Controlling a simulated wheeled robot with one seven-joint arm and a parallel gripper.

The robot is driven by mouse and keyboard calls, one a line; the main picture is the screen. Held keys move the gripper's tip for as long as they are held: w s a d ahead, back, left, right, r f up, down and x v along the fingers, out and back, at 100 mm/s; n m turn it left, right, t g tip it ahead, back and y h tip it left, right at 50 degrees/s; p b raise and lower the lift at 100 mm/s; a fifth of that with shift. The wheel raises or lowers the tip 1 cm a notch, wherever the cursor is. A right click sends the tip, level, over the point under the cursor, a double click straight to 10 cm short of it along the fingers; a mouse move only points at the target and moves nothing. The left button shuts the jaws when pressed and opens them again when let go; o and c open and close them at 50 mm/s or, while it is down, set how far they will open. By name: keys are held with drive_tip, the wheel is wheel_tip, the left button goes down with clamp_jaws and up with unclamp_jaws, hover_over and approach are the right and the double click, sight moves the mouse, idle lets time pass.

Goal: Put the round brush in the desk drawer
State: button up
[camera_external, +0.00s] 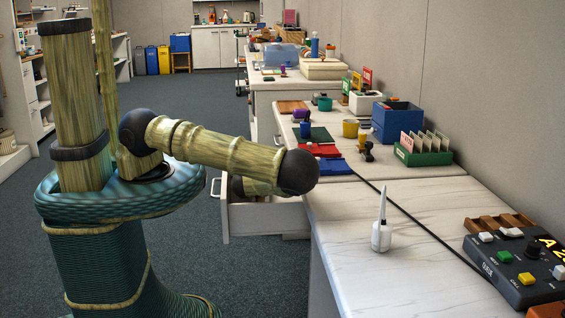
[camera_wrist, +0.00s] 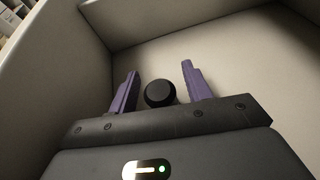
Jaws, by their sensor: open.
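The desk drawer (camera_external: 265,222) stands pulled out below the desk top, left of it in the external view. In the wrist view I see its pale inside walls (camera_wrist: 65,70) and floor. My gripper (camera_wrist: 158,80) is inside or just over the drawer, with its two purple fingers apart. A round black object (camera_wrist: 160,93) shows between the fingers, with gaps on both sides. It may be the round brush seen end-on, but I cannot tell, nor whether it rests on the floor. In the external view my arm hides the gripper and most of the drawer's inside.
The desk top (camera_external: 350,225) holds a white dropper bottle (camera_external: 381,228), a black cable and a dark control box (camera_external: 515,265) at right. A red folder (camera_external: 318,151) and a green card box (camera_external: 423,152) lie farther back. The floor (camera_external: 200,100) behind is clear.

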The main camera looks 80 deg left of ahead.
drive_tip(key=shift+d+r, duration=0.25)
drive_tip(key=shift+d, duration=0.3)
drive_tip(key=shift+r+v, duration=0.25)
drive_tip(key=shift+v, duration=0.8)
drive_tip(key=r+p, duration=0.2)
drive_tip(key=r, duration=0.4)
drive_tip(key=shift+a+r, duration=0.2)
